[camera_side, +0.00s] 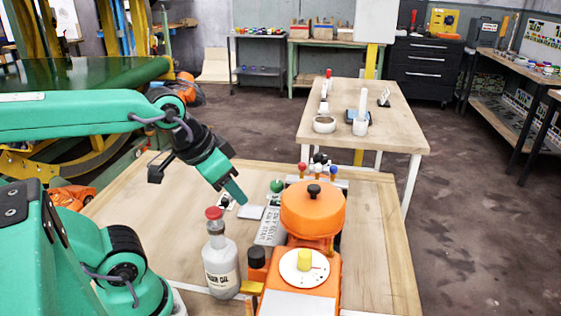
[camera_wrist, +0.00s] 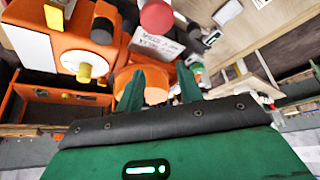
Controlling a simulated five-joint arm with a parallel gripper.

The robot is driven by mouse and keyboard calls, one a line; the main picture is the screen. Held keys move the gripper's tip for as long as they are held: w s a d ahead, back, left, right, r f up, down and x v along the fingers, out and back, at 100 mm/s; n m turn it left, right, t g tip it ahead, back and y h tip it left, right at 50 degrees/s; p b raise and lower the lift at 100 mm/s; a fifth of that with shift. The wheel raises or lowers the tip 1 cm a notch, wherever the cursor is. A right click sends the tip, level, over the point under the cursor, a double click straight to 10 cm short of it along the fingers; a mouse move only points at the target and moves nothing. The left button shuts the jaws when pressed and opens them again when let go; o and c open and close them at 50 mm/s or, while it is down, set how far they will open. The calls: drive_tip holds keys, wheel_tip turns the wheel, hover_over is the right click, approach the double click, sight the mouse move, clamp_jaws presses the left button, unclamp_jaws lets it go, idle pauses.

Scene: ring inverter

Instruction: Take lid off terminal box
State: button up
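The terminal box looks to be the orange unit (camera_side: 322,265) on the wooden table, with a round orange lid (camera_side: 313,212) on top that has a small black knob (camera_side: 314,191). Part of the orange lid also shows behind my fingers in the wrist view (camera_wrist: 127,74). My gripper (camera_side: 238,192) is in the air to the left of the lid in the side view, apart from it. In the wrist view my two green fingers (camera_wrist: 160,82) are spread with a gap and hold nothing. The lid's knob cannot be made out in the wrist view.
A bottle with a red cap (camera_side: 221,257) stands left of the box, beside a black round cap (camera_side: 257,257). A yellow knob (camera_side: 304,260) sits on the unit's front dial. A labelled grey plate (camera_side: 269,227) and small coloured parts lie behind. The table's right strip (camera_side: 378,235) is clear.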

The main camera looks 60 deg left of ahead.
drive_tip(key=shift+o, duration=1.4)
drive_tip(key=g, duration=0.5)
approach(314, 186)
drive_tip(key=shift+s+a+f, duration=0.3)
drive_tip(key=shift+s+f, duration=0.05)
drive_tip(key=shift+f, duration=0.05)
drive_tip(key=shift+w+d+g, duration=0.3)
drive_tip(key=shift+w+d, duration=0.05)
drive_tip(key=shift+w, duration=0.25)
drive_tip(key=shift+f, duration=1.3)
